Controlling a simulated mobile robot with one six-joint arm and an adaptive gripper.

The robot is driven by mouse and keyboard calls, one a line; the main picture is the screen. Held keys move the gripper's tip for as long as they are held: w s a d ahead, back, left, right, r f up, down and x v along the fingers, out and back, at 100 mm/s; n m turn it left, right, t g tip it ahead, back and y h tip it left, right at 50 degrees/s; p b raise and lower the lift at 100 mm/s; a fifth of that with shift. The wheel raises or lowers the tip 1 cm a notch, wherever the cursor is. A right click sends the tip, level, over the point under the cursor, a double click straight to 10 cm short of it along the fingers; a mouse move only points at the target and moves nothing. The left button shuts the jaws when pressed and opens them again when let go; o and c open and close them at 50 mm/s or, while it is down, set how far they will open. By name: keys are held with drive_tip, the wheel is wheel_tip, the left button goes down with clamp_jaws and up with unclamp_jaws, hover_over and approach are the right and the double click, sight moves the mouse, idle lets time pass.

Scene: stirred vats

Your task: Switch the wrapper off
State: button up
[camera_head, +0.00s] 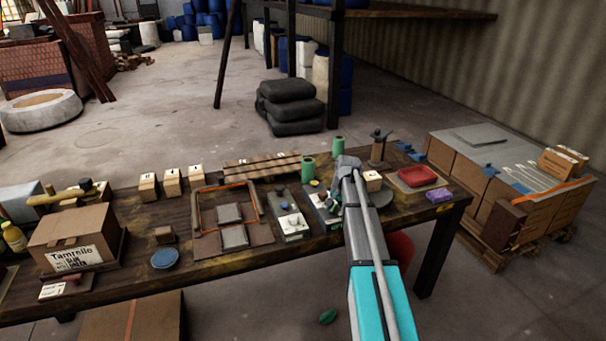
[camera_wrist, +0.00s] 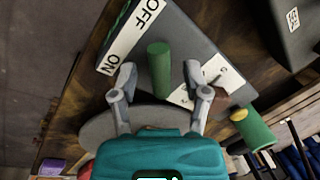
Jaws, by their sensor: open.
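The wrist view shows a grey switch plate (camera_wrist: 185,40) with a white OFF/ON label (camera_wrist: 130,38) along one edge. A green upright lever or knob (camera_wrist: 158,70) rises from it; I cannot tell which word it leans to. My gripper (camera_wrist: 160,88) is open, with one finger on each side of the green lever; contact is not clear. In the head view my gripper (camera_head: 334,193) is over the grey plate (camera_head: 316,202) on the workbench, and partly hides it. A grey round disc (camera_wrist: 88,128) lies beside the plate, partly hidden by my gripper.
A green cylinder (camera_wrist: 257,130) with a yellow piece stands close to the plate. A red tray (camera_head: 418,176) and purple block (camera_head: 439,195) lie to the right on the bench (camera_head: 300,247). Another panel (camera_head: 291,222) stands to the left. Stacked cartons (camera_head: 515,185) stand beyond the bench's right end.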

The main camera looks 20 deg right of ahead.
drive_tip(key=s+a+r+n+p, duration=0.4)
drive_tip(key=s+a, duration=0.6)
drive_tip(key=s, duration=0.3)
drive_tip(key=s+a+r+n+g+h+p, duration=0.1)
drive_tip(key=s+a+r+n+p, duration=0.3)
drive_tip(key=s+a, duration=0.7)
wheel_tip(320, 180, up, 2)
drive_tip(key=s+p, duration=0.2)
drive_tip(key=shift+s+r+n+g+h+p, duration=0.2)
drive_tip(key=shift+n+g+h+p, duration=0.1)
drive_tip(key=shift+n+p, duration=0.1)
drive_tip(key=shift+a, duration=0.1)
drive_tip(key=shift+c, duration=0.3)
